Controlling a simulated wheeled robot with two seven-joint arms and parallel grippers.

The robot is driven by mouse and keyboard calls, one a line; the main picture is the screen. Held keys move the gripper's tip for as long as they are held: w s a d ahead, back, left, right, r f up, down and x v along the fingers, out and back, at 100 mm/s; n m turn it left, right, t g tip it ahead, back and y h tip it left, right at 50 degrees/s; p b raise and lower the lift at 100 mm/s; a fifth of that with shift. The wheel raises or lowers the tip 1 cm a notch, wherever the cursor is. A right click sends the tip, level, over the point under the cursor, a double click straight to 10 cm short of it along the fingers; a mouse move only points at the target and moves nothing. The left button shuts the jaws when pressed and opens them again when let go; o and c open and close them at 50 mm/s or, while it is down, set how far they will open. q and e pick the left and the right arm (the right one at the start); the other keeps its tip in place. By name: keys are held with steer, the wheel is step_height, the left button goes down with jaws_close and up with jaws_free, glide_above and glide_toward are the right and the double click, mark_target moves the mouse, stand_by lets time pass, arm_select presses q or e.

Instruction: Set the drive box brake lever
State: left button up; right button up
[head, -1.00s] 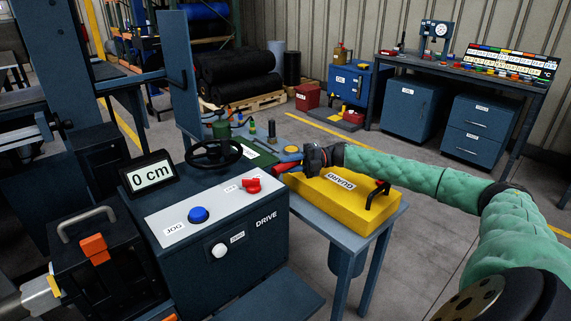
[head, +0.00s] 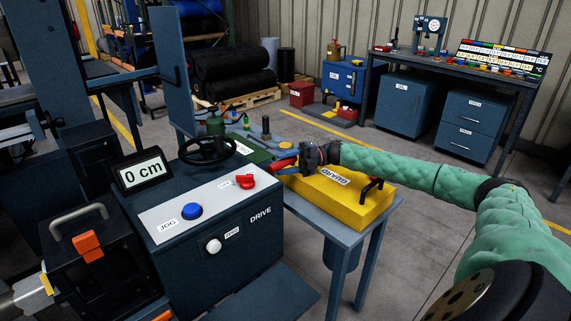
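The drive box (head: 240,262) is dark blue, with a light panel on top. It carries a blue JOG button (head: 192,211), a red switch knob (head: 246,180), a black handwheel (head: 208,150) and a white round knob (head: 213,246) on its front. The small label beside the white knob is too blurred to read. I cannot tell for certain which part is the brake lever. My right gripper (head: 284,165) is to the right of the handwheel, by the yellow guard's left end, with red at its tip. Its finger gap is not clear. My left gripper is out of view.
A display (head: 142,172) reads 0 cm. The yellow guard (head: 345,202) lies on a blue side table (head: 342,236). A black unit (head: 100,270) with a grey handle and an orange part (head: 88,247) stands left of the drive box. Open floor lies to the right.

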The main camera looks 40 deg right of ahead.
steer(key=shift+s+d, duration=0.1)
steer(key=shift+d, duration=0.1)
steer(key=b+v, duration=0.1)
steer(key=v, duration=0.5)
steer(key=shift+d+f, duration=0.1)
steer(key=shift+d, duration=0.2)
steer(key=shift+s+d, duration=0.15)
steer(key=shift+d, duration=0.2)
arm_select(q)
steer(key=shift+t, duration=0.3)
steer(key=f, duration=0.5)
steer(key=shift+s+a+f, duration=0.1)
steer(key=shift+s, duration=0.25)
